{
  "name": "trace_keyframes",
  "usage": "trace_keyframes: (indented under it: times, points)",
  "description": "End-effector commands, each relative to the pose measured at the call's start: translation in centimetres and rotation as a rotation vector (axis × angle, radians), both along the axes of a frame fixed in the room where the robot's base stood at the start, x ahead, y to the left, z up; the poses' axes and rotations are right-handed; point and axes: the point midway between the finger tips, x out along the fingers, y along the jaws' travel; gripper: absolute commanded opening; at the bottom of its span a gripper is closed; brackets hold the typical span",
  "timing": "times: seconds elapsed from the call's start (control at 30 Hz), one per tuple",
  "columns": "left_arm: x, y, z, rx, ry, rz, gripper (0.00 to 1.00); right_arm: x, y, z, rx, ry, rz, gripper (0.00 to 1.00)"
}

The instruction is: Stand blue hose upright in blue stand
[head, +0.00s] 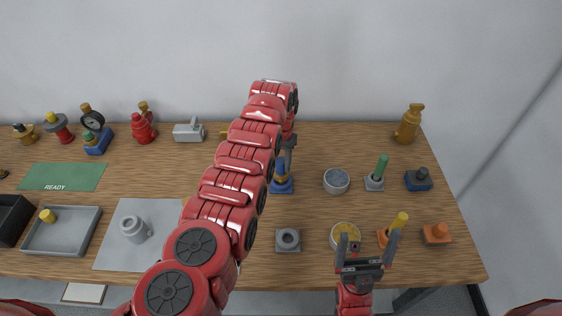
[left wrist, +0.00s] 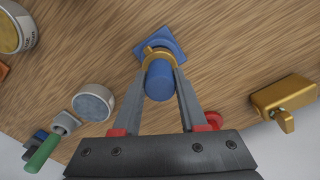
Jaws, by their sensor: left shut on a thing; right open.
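The blue hose (left wrist: 158,82) is a short blue cylinder with a brass collar (left wrist: 160,52). My left gripper (left wrist: 161,62) is shut on it, one finger on each side, near the collar. The square blue stand (left wrist: 172,38) lies directly beyond the hose's lower end. In the head view the hose (head: 280,168) looks upright above or in the blue stand (head: 282,187); how deep it sits is hidden. My left gripper (head: 288,143) comes down on it from above. My right gripper (head: 367,250) is open and empty at the front edge, close to the yellow hose (head: 399,221).
A green hose (head: 380,168) stands in a grey stand to the right, beside a round gauge can (head: 336,181). Brass valves stand behind. My left arm covers the table's middle.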

Motion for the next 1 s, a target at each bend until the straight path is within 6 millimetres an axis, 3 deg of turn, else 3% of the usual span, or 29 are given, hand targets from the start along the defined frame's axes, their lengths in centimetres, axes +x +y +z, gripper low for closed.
trace_keyframes:
  times: [0.77, 0.8, 0.97, 1.0]
  points:
    - [0.0, 0.0, -2.1, 0.0, 0.0, 0.001, 0.0, 0.0, 0.0, -1.7, 0.0, 0.0, 0.0, 1.0]
    - [0.0, 0.0, -1.9, 0.0, -0.001, 0.001, 0.47, 0.0, 0.0, -1.6, 0.0, 0.0, 0.0, 1.0]
    - [0.0, 0.0, -1.9, 0.0, 0.0, 0.001, 0.76, 0.0, 0.0, -1.5, 0.0, 0.0, 0.0, 1.0]
    - [0.0, 0.0, -1.9, 0.0, 0.0, 0.0, 0.77, 0.0, 0.0, -1.5, 0.0, 0.0, 0.0, 1.0]
